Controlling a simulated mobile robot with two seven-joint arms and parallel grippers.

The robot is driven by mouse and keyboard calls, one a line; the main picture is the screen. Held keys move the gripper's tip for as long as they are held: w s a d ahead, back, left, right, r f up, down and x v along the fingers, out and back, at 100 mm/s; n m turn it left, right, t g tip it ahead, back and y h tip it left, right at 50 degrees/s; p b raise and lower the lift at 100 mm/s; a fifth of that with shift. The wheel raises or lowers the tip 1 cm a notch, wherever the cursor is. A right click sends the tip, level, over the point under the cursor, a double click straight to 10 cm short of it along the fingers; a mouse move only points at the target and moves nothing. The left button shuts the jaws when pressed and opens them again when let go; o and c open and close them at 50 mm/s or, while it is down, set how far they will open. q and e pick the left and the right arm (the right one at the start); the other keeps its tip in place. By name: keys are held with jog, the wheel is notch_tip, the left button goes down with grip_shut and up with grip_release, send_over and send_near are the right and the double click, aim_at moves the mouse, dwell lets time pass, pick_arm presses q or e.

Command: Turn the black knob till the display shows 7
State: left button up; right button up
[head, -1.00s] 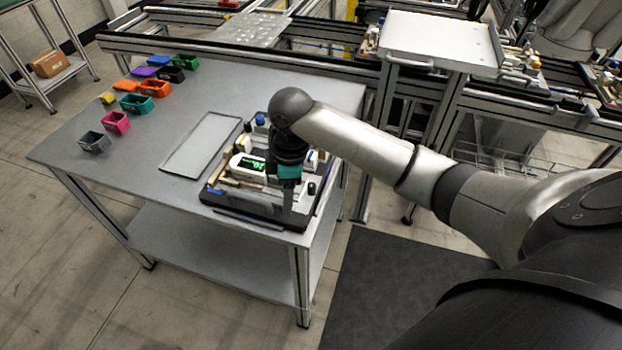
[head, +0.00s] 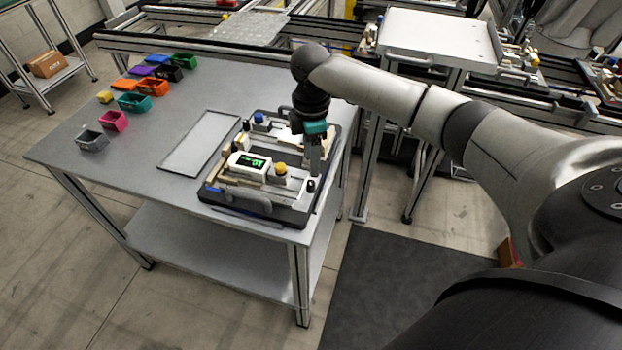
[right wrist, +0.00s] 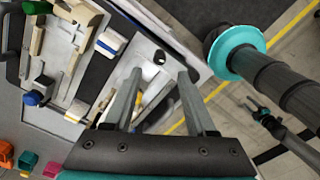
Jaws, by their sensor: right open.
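The black knob (head: 311,185) stands at the right front of the fixture board (head: 222,200) on the table. In the right wrist view the knob (right wrist: 160,57) shows just beyond the fingertips, between their lines. My right gripper (head: 314,176) points down right by the knob, its fingers apart and empty. It also shows in the right wrist view (right wrist: 160,75). I cannot tell whether the fingers reach around the knob. The white display box (head: 253,162) shows green digits too small to read surely. My left gripper does not show in the head view.
A yellow knob (head: 280,169) stands between display and gripper, a blue one (head: 259,117) at the board's back. An empty grey tray (head: 199,143) lies left of the board. Several coloured bins, including a pink one (head: 112,121), stand farther left. Tabletop between bins and tray is clear.

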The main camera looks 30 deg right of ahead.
aim_at(311, 182)
notch_tip(311, 182, down, 7)
jog(key=shift+f+b, duration=0.1)
jog(key=shift+b, duration=0.4)
grip_shut()
dwell(0.4)
